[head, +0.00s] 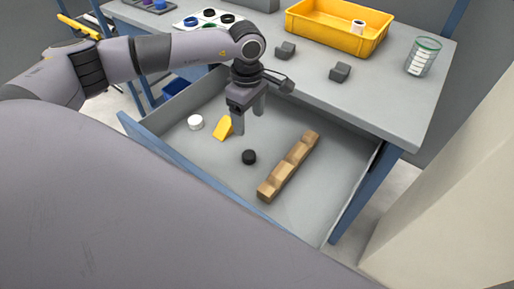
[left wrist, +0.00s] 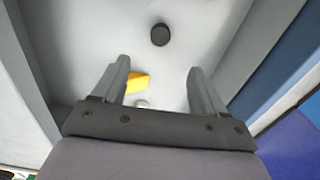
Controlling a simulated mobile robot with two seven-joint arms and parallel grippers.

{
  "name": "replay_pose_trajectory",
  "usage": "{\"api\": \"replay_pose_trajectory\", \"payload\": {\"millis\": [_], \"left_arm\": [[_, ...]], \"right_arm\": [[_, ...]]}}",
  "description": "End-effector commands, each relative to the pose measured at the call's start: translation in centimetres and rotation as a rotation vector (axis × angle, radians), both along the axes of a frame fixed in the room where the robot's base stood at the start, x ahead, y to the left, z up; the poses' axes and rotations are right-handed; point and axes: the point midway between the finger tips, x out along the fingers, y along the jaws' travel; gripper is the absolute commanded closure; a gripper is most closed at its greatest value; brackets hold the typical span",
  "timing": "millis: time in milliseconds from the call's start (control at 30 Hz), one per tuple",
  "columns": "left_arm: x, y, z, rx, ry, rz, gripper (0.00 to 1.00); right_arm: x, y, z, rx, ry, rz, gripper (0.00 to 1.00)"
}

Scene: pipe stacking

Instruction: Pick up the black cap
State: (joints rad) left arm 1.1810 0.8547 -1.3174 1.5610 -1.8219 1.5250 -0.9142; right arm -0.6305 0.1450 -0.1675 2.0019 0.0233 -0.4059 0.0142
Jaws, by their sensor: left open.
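The black cap (head: 249,157) lies on the floor of the open drawer, between a yellow wedge and a wooden rack. In the left wrist view the cap (left wrist: 160,35) shows beyond the fingertips, near the top middle. My left gripper (head: 249,120) points down over the drawer, above and behind the cap. Its two fingers are apart with nothing between them, and they do not touch the cap. The left wrist view shows the open fingers (left wrist: 157,68) too. My right gripper is not seen.
In the drawer are a white cap (head: 195,122), the yellow wedge (head: 223,128) and the notched wooden rack (head: 289,167). The drawer's blue front wall (head: 190,178) is an edge. On the table (head: 405,110) stand a yellow bin (head: 335,37), a clear jar (head: 422,58) and two grey blocks.

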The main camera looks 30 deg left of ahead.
Motion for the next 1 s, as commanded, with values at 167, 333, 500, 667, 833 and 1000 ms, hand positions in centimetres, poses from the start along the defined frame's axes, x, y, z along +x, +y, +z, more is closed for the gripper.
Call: {"api": "replay_pose_trajectory", "payload": {"millis": [167,333,500,667,833,1000], "left_arm": [[0.0,0.0,-4.5,-0.001,-0.002,0.001,0.28],[0.0,0.0,-6.9,-0.001,-0.003,0.001,0.28],[0.0,0.0,-7.7,-0.001,-0.002,0.001,0.28],[0.0,0.1,-9.2,-0.001,0.0,0.002,0.28],[0.2,0.6,-11.4,0.0,0.0,0.002,0.28],[0.4,0.8,-13.8,0.0,0.001,0.002,0.28]], "right_arm": [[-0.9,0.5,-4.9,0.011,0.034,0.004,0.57],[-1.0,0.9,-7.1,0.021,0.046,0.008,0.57],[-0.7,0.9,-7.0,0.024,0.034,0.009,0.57],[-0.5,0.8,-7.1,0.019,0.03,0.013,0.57],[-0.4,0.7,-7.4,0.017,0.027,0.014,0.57],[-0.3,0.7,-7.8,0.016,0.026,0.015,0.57]]}}
